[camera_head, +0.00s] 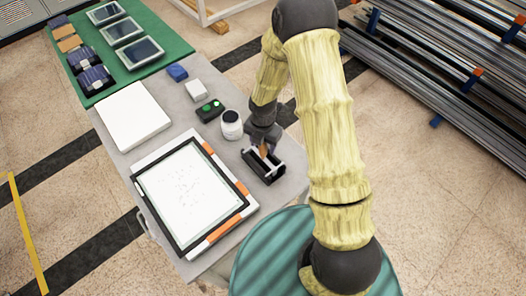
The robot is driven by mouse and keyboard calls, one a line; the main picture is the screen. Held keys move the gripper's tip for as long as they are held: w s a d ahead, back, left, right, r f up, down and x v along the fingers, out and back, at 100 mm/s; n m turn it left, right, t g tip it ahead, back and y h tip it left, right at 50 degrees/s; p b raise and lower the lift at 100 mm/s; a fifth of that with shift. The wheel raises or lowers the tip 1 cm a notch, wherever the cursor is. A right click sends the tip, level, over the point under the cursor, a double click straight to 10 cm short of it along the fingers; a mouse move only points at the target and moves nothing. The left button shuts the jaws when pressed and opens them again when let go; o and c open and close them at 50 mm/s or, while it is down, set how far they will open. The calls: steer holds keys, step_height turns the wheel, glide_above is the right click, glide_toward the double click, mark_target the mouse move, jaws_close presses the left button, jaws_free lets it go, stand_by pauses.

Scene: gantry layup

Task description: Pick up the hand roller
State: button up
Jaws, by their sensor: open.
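A small black holder (269,179) stands on the grey table near its right edge. What looks like the hand roller sits in it, with a small orange-brown part (264,151), perhaps its handle, showing at the top. My gripper (262,147) points down right over the holder, with its dark fingers around or just beside the orange-brown part. The jaws are open. The gripper hides much of the roller, and I cannot tell whether the fingers touch it.
A white jar (231,125) stands close left of my gripper. A green-buttoned box (209,110), white block (196,91) and blue block (177,72) lie behind it. A framed white panel (188,195) lies front left. A green mat (101,88) holds several dark panels.

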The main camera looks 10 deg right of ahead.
stand_by(0.4)
jaws_close()
step_height(320, 180, up, 10)
steer(key=shift+r+b, duration=0.1)
steer(key=shift+b, duration=0.5)
stand_by(0.5)
